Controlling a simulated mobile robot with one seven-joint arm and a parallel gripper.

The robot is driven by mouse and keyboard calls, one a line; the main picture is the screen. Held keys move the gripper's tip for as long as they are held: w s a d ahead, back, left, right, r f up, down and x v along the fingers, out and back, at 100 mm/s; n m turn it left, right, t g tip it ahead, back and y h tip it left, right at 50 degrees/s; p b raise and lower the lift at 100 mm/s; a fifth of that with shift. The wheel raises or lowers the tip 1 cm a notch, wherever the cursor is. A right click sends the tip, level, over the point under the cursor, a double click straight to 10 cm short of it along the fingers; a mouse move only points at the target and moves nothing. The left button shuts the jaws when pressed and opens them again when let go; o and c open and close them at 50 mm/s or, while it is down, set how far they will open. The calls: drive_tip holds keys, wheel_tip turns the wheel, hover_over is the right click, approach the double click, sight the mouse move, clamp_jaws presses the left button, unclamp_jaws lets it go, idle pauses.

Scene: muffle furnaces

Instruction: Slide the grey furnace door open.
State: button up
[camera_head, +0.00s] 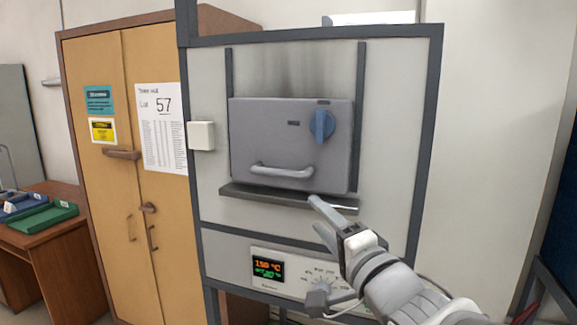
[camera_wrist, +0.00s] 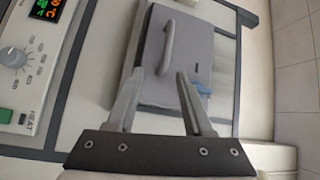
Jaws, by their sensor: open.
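The grey furnace door (camera_head: 270,140) is down between two dark vertical rails on the furnace front, above a dark sill. A light grey bar handle (camera_head: 283,171) runs across its lower part, and a blue knob (camera_head: 323,125) sits at its upper right. In the wrist view the door (camera_wrist: 185,60) appears turned sideways, with its handle (camera_wrist: 168,47) ahead of the fingers. My gripper (camera_head: 318,217) is open and empty, in front of the sill, below and right of the handle. In the wrist view both fingers (camera_wrist: 160,75) stand apart, with nothing between them.
A control panel (camera_head: 300,275) with a lit display and dial lies below the door, near my gripper. A small white box (camera_head: 201,135) is left of the door. A tan cabinet (camera_head: 120,180) stands at left, beside a desk with a green tray (camera_head: 43,216).

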sight(278, 175)
drive_tip(key=shift+y, duration=0.6)
drive_tip(key=x, duration=0.6)
drive_tip(key=p+x, duration=0.1)
drive_tip(key=x, duration=0.5)
drive_tip(key=r+x, duration=0.1)
drive_tip(key=x, duration=0.5)
drive_tip(key=shift+s+a+p, duration=0.25)
drive_tip(key=shift+p, duration=0.05)
clamp_jaws()
